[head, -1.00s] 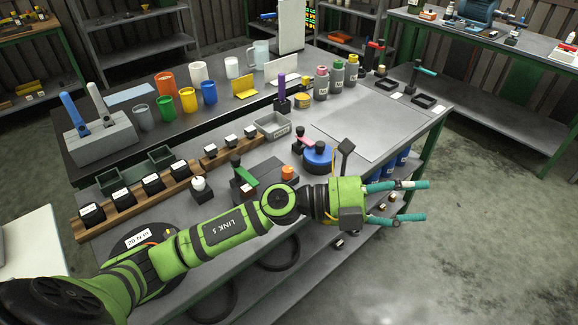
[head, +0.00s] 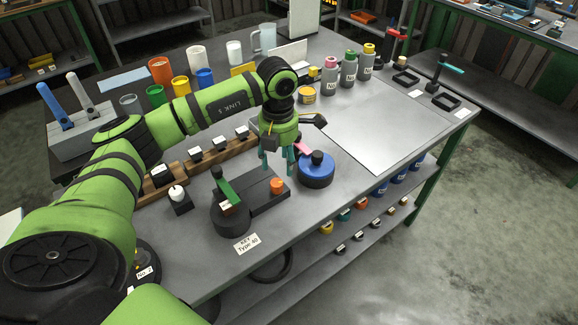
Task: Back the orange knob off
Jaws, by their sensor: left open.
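The orange knob (head: 277,185) sits at the right end of a dark flat fixture (head: 262,197) on the bench. A green lever (head: 226,190) stands at the fixture's left part, above a round dark base. My left gripper (head: 278,168) points down with its two teal fingers apart. It is open and appears empty, just above and behind the orange knob in the picture. I cannot tell whether a finger touches anything. My right gripper is not in view.
A blue round device (head: 316,172) with a black knob and a pink lever stands close right of my left gripper. A small white-knobbed block (head: 178,196) is to the left. Bottles (head: 349,70) stand behind. A bare grey sheet (head: 375,118) lies at right.

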